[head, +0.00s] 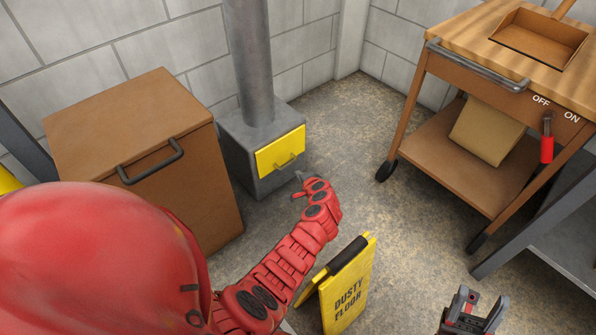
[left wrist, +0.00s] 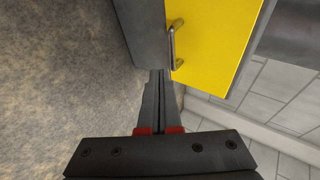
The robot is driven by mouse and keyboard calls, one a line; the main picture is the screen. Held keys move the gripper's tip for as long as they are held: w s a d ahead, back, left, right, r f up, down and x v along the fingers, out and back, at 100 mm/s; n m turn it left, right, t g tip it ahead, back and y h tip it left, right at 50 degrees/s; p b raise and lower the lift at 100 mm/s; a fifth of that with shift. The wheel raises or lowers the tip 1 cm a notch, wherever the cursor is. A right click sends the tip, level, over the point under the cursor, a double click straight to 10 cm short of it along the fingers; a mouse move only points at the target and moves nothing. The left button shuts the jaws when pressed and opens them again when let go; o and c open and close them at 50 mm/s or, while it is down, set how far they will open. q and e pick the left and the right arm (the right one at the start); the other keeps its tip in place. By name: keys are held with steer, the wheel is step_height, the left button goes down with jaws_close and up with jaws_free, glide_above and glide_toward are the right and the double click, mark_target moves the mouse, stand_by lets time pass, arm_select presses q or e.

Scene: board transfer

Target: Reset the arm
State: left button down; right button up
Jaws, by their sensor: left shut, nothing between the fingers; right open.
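My left gripper (head: 299,176) is at the end of my red arm in the head view, in front of the grey box's yellow front. It is mostly hidden behind my wrist. In the left wrist view its fingers (left wrist: 162,74) are together and empty. Their tips appear close to the metal handle (left wrist: 174,45) of the yellow panel (left wrist: 215,35); I cannot tell if they touch it. My right gripper (head: 482,296) is open and empty at the bottom right of the head view.
A grey box (head: 235,150) with a pipe stands by the wall, its yellow panel closed. A brown cabinet (head: 130,110) is left of it. A yellow "dusty floor" sign (head: 348,290) stands on the floor. A wooden cart (head: 450,155) is at right.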

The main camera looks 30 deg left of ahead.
arm_select(q)
steer(key=shift+p+v, duration=0.75)
steer(key=shift+v, duration=1.85)
